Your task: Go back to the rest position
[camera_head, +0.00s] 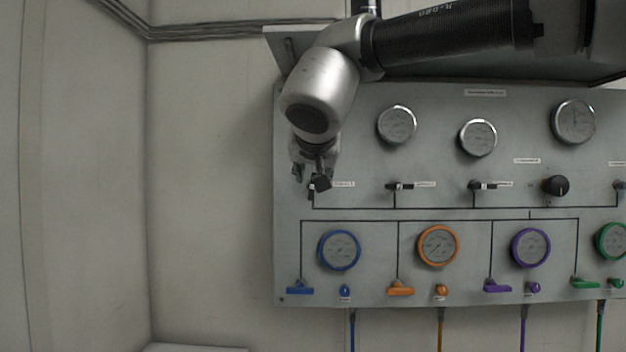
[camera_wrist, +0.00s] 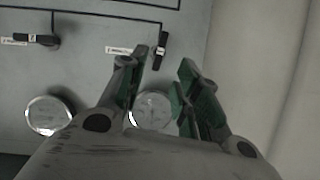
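My gripper (camera_head: 314,176) is in front of the upper left of the grey panel (camera_head: 360,295). In the wrist view my gripper (camera_wrist: 164,60) has its two green-padded fingers apart, with nothing between the pads. A black valve handle (camera_wrist: 162,46) shows just beyond the fingertips, beside a small white label. It stands upright in that view, while the neighbouring black handle (camera_wrist: 40,40) lies level. In the head view my gripper partly hides the first handle. I cannot tell whether a fingertip touches it.
Two black handles (camera_head: 400,186) (camera_head: 482,185) and a black knob (camera_head: 556,186) sit along the same row. Gauges (camera_head: 397,124) are above; colour-ringed gauges (camera_head: 339,250) and coloured handles (camera_head: 300,288) are below. Bare wall (camera_head: 210,200) lies left of the panel.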

